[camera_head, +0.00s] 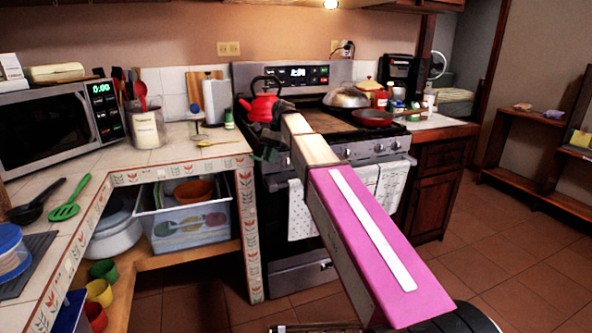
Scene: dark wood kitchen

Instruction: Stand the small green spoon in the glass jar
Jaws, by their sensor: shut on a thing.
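The glass jar (146,130) stands upright on the tiled counter beside the microwave, with a red spoon and several other utensils in it. My arm reaches from the lower right toward the stove. My gripper (266,154) is at its far end, in front of the stove and just past the counter's right end, to the right of the jar and apart from it. It is small and dark here. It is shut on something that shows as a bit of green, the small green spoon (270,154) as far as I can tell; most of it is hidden.
A yellow spoon (217,142) lies near the counter's right end. A green slotted spatula (70,204) and a black ladle (36,202) lie on the left counter. A red kettle (262,108) sits on the stove behind my gripper. The counter right of the jar is partly clear.

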